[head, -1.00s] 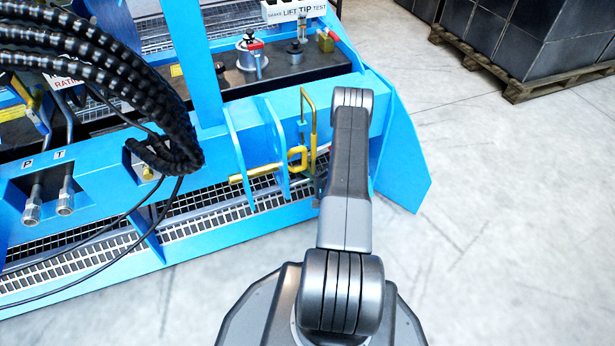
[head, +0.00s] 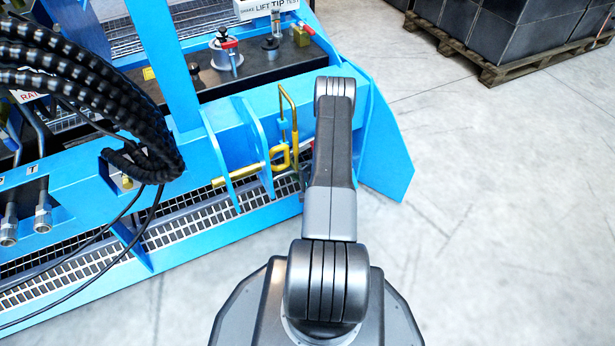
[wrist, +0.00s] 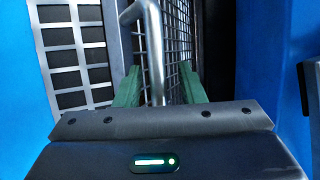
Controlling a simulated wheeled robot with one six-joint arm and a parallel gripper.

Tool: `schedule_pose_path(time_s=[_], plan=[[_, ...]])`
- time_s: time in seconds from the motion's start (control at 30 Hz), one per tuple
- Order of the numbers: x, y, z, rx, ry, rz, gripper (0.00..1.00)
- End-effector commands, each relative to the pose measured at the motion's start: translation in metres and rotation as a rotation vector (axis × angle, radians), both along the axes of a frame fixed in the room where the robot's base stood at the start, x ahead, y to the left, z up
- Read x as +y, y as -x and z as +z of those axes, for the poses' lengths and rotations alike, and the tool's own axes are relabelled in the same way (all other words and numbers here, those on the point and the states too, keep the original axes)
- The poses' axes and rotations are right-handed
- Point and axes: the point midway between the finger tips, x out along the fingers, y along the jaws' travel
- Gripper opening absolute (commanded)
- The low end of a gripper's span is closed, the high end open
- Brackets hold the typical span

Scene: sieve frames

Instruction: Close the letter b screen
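In the wrist view a mesh screen (wrist: 173,50) stands ahead of my gripper (wrist: 157,88), with a bent grey metal bar (wrist: 155,50) in front of it. My gripper's two green fingers are apart, one on each side of the bar, with visible gaps beside it. No letter shows on the screen, so I cannot tell whether it is screen b. In the head view my arm hides most of my gripper, low beside the blue frame (head: 385,150).
A slotted metal panel (wrist: 75,60) and blue walls flank the wrist view. In the head view, black hoses (head: 90,90) hang at left, and a yellow pin (head: 235,175) and yellow hook (head: 290,120) are left of my arm. Floor is clear at right; a pallet (head: 490,65) stands behind.

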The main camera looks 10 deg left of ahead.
Motion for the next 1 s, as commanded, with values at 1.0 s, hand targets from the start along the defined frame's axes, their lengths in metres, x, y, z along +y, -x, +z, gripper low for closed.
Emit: schedule_pose_path(time_s=[1.0], plan=[[-0.098,0.064,0.022,0.000,-0.001,0.001,0.36]])
